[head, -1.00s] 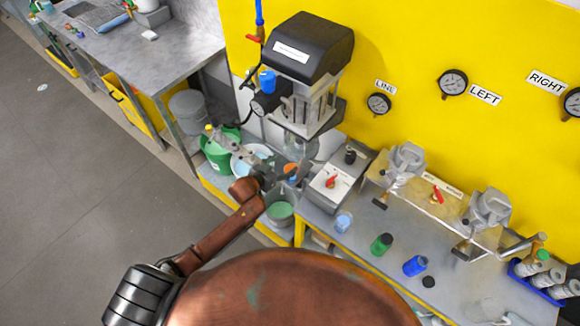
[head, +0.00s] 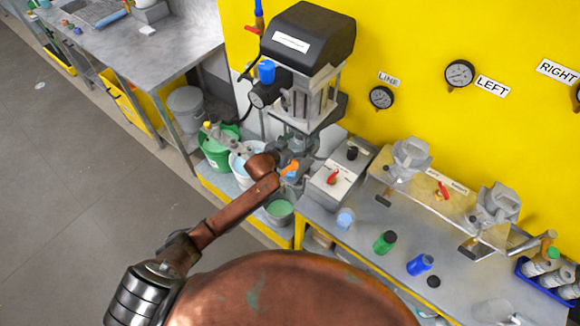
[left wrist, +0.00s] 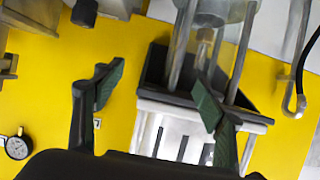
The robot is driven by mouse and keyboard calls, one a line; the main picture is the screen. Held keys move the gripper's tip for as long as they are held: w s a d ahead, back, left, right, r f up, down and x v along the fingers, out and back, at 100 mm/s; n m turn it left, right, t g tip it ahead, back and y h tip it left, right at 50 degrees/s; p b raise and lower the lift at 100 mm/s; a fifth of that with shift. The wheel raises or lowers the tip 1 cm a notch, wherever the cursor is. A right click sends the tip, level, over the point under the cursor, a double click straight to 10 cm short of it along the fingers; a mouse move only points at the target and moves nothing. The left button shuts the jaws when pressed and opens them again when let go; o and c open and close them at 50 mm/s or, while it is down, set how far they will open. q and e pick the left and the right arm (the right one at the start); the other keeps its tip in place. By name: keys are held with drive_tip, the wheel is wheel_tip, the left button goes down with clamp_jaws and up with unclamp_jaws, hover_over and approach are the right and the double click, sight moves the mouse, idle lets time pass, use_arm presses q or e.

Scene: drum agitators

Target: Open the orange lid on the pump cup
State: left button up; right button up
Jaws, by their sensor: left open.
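The orange lid (head: 290,167) shows as a small orange patch beneath the black-topped machine (head: 306,45) in the head view. The clear cup (head: 299,141) under the machine is partly hidden by my left gripper, and its outline is hard to make out. My left gripper (head: 291,152) is right beside the lid and cup; I cannot tell whether it touches them. In the left wrist view its two green-padded fingers (left wrist: 160,95) are apart with nothing clearly between them. The orange lid does not show in that view. My right gripper is not in view.
A grey control box (head: 338,178) with a red switch stands just right of the gripper. Green (head: 216,150) and white (head: 240,165) buckets are on the left below. Small bottles, two metal fixtures and a blue rack (head: 545,280) occupy the bench to the right.

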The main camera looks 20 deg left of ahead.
use_arm(q)
drive_tip(key=shift+w+f, duration=0.15)
drive_tip(key=shift+w, duration=0.05)
drive_tip(key=s+a+p, duration=0.1)
drive_tip(key=s, duration=0.1)
drive_tip(key=s+p, duration=0.2)
drive_tip(key=s, duration=0.1)
drive_tip(key=s+a+p, duration=0.1)
drive_tip(key=s, duration=0.1)
drive_tip(key=shift+s+a+f+p, duration=0.2)
drive_tip(key=shift+a+f+p, duration=0.1)
drive_tip(key=shift+p, duration=0.05)
drive_tip(key=s+a+f+p, duration=0.1)
drive_tip(key=s+a+p, duration=0.1)
drive_tip(key=s, duration=0.4)
drive_tip(key=s+a+p, duration=0.2)
drive_tip(key=s+p, duration=0.1)
drive_tip(key=s, duration=0.4)
drive_tip(key=shift+a+f, duration=0.3)
drive_tip(key=shift+f, duration=0.1)
drive_tip(key=shift+w, duration=0.1)
